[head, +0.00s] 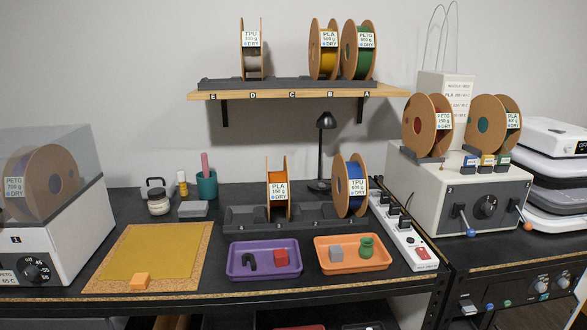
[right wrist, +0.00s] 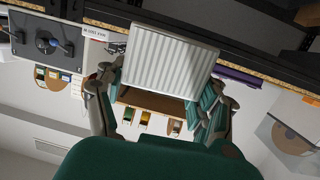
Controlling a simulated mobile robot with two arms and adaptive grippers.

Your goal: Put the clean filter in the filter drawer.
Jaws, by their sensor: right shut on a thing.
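A white pleated filter (right wrist: 168,62) in a pale frame shows in the right wrist view. My right gripper (right wrist: 160,78) is shut on it, with one finger at each side edge. The filter is held clear, below a dark table edge in that picture, and hides part of what lies behind it. Neither gripper nor the filter shows in the head view. My left gripper is in neither view. I cannot make out the filter drawer for certain in either view.
The black workbench (head: 120,270) holds a purple tray (head: 264,272), an orange tray (head: 352,266) and a power strip (head: 410,240). A white machine (head: 455,195) with a knob and levers stands at right. A lower unit with knobs (head: 541,286) sits at bottom right. A spool shelf (head: 290,93) hangs above.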

